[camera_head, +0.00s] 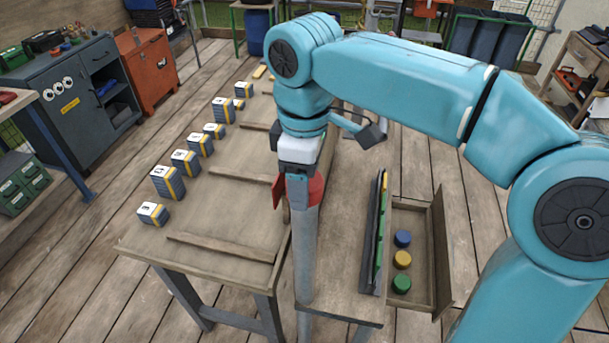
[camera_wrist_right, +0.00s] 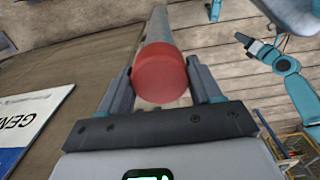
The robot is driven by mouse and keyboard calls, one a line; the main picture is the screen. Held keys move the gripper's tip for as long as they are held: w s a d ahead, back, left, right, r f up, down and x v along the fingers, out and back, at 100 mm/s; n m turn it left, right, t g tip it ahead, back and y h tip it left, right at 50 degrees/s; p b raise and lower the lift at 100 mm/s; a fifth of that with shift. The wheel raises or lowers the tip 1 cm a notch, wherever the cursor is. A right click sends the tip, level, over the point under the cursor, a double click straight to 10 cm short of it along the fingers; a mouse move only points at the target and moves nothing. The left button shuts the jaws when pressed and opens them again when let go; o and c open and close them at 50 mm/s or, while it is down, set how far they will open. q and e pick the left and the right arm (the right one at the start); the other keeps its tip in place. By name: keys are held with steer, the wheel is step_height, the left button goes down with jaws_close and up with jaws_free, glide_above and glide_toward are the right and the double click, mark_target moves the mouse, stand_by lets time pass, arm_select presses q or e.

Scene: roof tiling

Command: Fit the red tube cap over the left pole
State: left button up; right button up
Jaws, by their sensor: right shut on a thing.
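The red tube cap (camera_wrist_right: 160,72) sits between the two fingers of my right gripper (camera_wrist_right: 161,88), which is shut on it. In the head view the red cap (camera_head: 316,188) is partly hidden by a grey finger of that gripper (camera_head: 298,192). The upright grey pole (camera_head: 305,250) stands directly below the cap, in line with it. In the wrist view the pole (camera_wrist_right: 158,28) runs straight out from the cap's far side. I cannot tell how far the cap is down over the pole. My left gripper (camera_wrist_right: 246,41) shows small in the wrist view, its jaws too small to read.
A wooden table (camera_head: 225,228) with several small blocks along its far edge stands left of the pole. Right of the pole is an open wooden tray (camera_head: 420,225) with a blue cap (camera_head: 403,239), a yellow cap (camera_head: 402,259) and a green cap (camera_head: 401,282).

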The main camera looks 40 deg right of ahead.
steer(key=o, duration=1.1)
steer(key=shift+w, duration=0.1)
step_height(320, 180, up, 16)
steer(key=p, duration=0.4)
steer(key=shift+r, duration=0.15)
